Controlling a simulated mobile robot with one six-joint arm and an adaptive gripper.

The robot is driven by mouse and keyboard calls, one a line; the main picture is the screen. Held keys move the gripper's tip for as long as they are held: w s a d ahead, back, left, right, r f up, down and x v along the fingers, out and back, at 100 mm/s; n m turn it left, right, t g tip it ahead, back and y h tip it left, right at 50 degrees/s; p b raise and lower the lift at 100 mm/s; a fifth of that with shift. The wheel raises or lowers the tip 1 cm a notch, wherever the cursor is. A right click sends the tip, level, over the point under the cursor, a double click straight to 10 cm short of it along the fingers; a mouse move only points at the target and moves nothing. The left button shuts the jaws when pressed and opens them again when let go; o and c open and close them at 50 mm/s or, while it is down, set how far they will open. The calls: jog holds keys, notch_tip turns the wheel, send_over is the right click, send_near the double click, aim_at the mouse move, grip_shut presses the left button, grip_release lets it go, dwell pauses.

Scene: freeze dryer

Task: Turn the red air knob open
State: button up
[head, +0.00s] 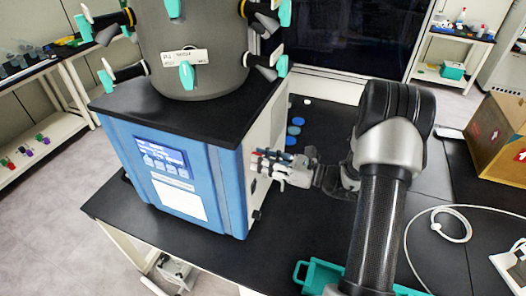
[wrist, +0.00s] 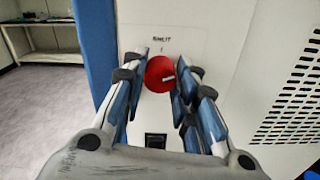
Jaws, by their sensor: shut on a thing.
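The red air knob (wrist: 159,74) sits on the white side panel of the freeze dryer, below a small printed label in the wrist view. A pale mark shows on its face, slanting slightly. My gripper (wrist: 160,82) has one finger on each side of the knob and is shut on it. In the head view my gripper (head: 262,160) reaches from the right to the side of the blue and white freeze dryer (head: 222,185). The knob is mostly hidden by the fingers there.
A black switch (wrist: 156,141) lies below the knob, and a vent grille (wrist: 296,95) is at right. The dryer stands on a black table (head: 270,240). A teal tray (head: 318,275) lies at the front, a cardboard box (head: 492,140) at right, and a white cable (head: 462,228) nearby.

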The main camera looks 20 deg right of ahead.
jog(key=m+p, duration=0.3)
jog(key=m, duration=0.1)
jog(key=shift+m, duration=0.4)
jog(key=shift+f+p, duration=0.1)
jog(key=shift+p, duration=0.2)
jog(key=o, duration=1.1)
jog(key=v, duration=1.2)
